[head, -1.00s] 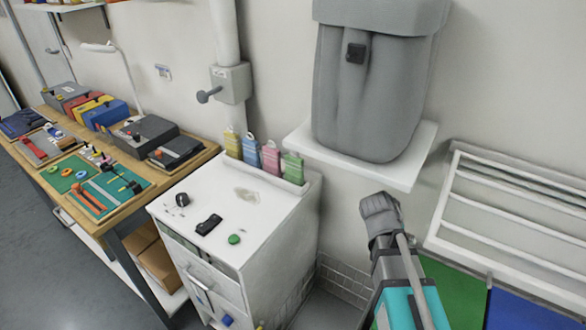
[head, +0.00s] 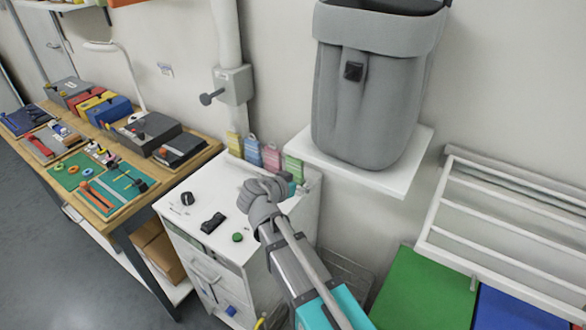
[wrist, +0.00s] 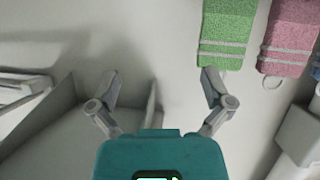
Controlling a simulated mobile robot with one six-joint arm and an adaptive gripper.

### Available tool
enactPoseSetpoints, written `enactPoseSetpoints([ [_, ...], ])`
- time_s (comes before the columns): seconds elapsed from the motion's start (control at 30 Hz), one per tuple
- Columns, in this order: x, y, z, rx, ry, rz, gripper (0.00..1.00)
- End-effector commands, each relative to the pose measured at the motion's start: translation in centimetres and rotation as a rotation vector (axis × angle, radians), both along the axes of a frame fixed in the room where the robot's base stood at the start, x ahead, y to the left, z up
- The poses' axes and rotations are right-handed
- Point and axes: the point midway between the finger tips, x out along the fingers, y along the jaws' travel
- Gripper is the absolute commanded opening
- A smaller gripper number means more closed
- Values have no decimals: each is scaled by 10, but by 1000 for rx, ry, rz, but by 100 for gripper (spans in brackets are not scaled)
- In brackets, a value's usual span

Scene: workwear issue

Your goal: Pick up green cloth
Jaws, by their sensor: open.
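The green cloth (head: 292,170) hangs at the right end of a row of cloths along the back edge of the white cabinet (head: 185,215). In the wrist view the green cloth (wrist: 228,36), with pale stripes, is at the top right, beyond the right fingertip. My gripper (wrist: 160,84) is open, with nothing between its fingers. In the head view my gripper (head: 291,187) is just in front of the green cloth, and my wrist hides its fingers. I cannot tell whether the right finger touches the cloth.
A pink cloth (head: 270,158) hangs close left of the green one, with blue (head: 252,151) and yellow (head: 234,144) cloths beyond. A black item (head: 213,223) and green disc (head: 238,237) lie on the cabinet.

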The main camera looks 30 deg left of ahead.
Motion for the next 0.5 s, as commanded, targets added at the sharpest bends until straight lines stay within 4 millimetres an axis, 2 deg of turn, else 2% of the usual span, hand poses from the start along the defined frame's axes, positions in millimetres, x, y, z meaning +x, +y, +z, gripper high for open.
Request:
enactPoseSetpoints([
  [0.03,-8,17,9,13,-27,21,100],
  [0.2,-29,52,26,57,-99,67,100],
  [0.33,-38,66,33,77,-129,88,100],
  [0.5,-42,71,35,87,-141,95,100],
])
